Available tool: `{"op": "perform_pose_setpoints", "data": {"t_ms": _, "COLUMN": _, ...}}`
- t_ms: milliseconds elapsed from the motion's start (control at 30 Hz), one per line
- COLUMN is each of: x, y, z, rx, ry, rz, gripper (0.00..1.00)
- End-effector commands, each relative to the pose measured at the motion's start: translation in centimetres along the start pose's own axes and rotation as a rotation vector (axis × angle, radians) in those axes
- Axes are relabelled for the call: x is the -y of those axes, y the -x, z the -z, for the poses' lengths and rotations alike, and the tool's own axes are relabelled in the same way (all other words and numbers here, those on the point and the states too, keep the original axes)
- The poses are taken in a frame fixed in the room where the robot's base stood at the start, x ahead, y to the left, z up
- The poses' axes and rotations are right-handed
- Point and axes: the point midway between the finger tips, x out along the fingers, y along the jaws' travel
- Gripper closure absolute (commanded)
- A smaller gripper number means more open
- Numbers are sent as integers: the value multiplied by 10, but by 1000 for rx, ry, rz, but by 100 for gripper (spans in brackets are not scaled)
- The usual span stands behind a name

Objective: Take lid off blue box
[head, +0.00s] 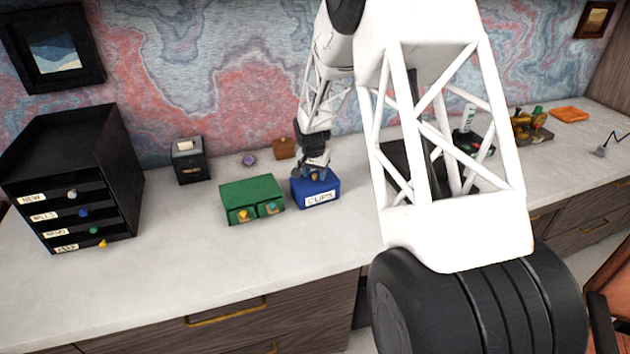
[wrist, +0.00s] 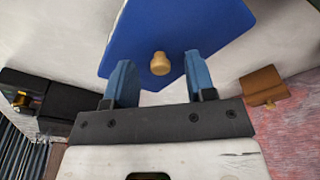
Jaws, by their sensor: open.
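The blue box (head: 316,197) stands on the desk with a white "CLIPS" label on its front, and its lid is on. In the wrist view the blue lid (wrist: 165,25) fills the top middle, with a round wooden knob (wrist: 160,63) on it. My gripper (head: 314,172) is over the box in the head view and hides part of the lid. In the wrist view my gripper (wrist: 158,76) is open, one blue finger on each side of the knob, with a gap to both. I cannot tell how far the fingertips are above the lid.
A green box (head: 252,197) with two small drawers stands close on the left of the blue box. A black drawer unit (head: 75,175) is at the far left. A dark dispenser (head: 189,160) and a small brown box (head: 284,148) stand behind. The desk front (head: 170,280) is clear.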

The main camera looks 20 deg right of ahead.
Motion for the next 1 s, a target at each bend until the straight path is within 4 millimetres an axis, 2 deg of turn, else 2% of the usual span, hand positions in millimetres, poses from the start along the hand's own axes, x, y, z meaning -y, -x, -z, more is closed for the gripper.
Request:
{"op": "perform_pose_setpoints", "data": {"t_ms": 667, "x": 0, "y": -5, "z": 0, "rx": -1, "ry": 0, "rz": 1, "gripper": 51}}
{"op": "perform_pose_setpoints", "data": {"t_ms": 900, "x": 0, "y": -5, "z": 0, "rx": -1, "ry": 0, "rz": 1, "gripper": 88}}
{"op": "perform_pose_setpoints", "data": {"t_ms": 1000, "x": 0, "y": -5, "z": 0, "rx": -1, "ry": 0, "rz": 1, "gripper": 100}}
